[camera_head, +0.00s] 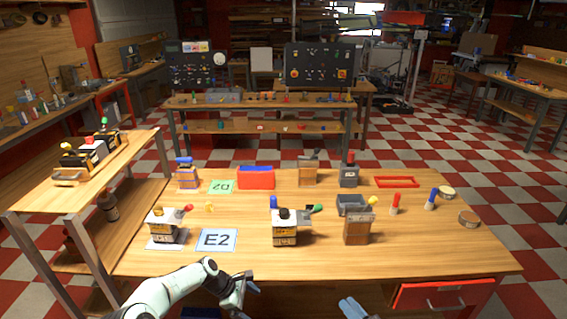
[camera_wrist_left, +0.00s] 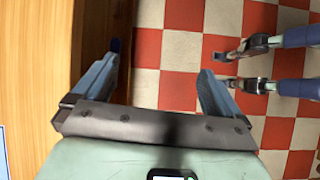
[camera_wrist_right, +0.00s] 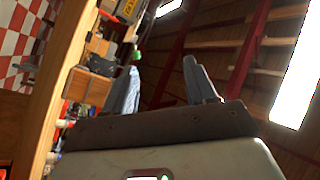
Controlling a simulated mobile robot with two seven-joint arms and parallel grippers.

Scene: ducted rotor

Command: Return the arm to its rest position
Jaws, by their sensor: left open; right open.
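My left arm comes in from the lower left in the head view, and its gripper (camera_head: 240,291) is at the table's front edge. In the left wrist view the left gripper (camera_wrist_left: 158,64) has its fingers wide apart with nothing between them, over floor beside the table edge. My right gripper (camera_head: 353,307) shows only as blue fingers at the bottom of the head view, in front of the table. In the right wrist view the right gripper (camera_wrist_right: 162,66) has its fingers apart and empty. The rest of the right arm is out of view.
The wooden table (camera_head: 270,264) carries several small machines, an E2 card (camera_head: 217,240), a D2 card (camera_head: 221,187), a red and blue bin (camera_head: 256,178) and a red frame (camera_head: 396,182). A red drawer (camera_head: 442,295) is at its front right. A side shelf (camera_head: 40,194) stands left.

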